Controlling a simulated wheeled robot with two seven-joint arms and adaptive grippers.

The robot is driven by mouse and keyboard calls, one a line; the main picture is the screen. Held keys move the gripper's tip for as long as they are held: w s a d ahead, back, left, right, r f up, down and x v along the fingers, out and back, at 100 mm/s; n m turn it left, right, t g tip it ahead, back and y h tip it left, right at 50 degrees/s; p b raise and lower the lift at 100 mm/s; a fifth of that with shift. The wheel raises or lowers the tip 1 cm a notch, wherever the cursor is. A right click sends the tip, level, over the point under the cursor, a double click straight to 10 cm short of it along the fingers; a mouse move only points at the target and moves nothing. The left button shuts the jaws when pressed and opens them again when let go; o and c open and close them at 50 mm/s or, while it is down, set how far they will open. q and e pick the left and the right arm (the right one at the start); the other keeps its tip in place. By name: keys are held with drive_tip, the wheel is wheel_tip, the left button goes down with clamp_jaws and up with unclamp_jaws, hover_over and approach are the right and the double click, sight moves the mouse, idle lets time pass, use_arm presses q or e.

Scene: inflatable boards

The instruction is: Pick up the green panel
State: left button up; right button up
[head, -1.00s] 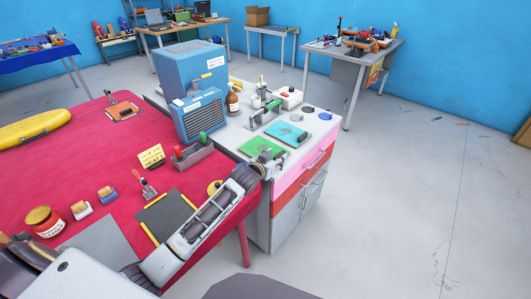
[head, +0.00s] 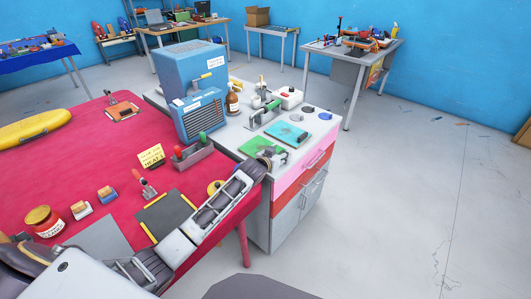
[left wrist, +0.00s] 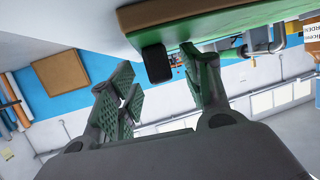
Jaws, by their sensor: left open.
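The green panel (head: 254,145) lies flat on the white cabinet top, in front of a teal panel. My left gripper (head: 277,154) is at the panel's near right side and hides part of it in the head view. In the left wrist view the left gripper (left wrist: 162,92) has its fingers spread with nothing held between them. A green slab with a tan edge, likely the green panel (left wrist: 225,14), shows at the top of that view, close to the right finger. Whether they touch cannot be told. My right gripper is not in view.
The teal panel (head: 286,133) lies just behind, with a toggle clamp (head: 266,112) beyond it. A blue machine (head: 190,92) stands to the left. The red table (head: 90,155) below my left arm holds a jar (head: 44,221) and small tools. Floor to the right is clear.

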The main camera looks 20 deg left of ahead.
use_arm(q)
drive_tip(key=shift+c, duration=0.8)
drive_tip(key=c, duration=0.5)
clamp_jaws()
drive_tip(key=shift+r, duration=0.65)
wheel_tip(320, 180, up, 7)
drive_tip(key=shift+f, duration=0.1)
drive_tip(key=shift+r, duration=0.45)
drive_tip(key=shift+r+p, duration=0.3)
drive_tip(key=shift+r, duration=0.25)
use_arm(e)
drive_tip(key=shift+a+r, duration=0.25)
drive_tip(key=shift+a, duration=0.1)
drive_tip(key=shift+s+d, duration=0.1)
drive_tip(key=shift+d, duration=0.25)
use_arm(q)
drive_tip(key=shift+s, duration=0.15)
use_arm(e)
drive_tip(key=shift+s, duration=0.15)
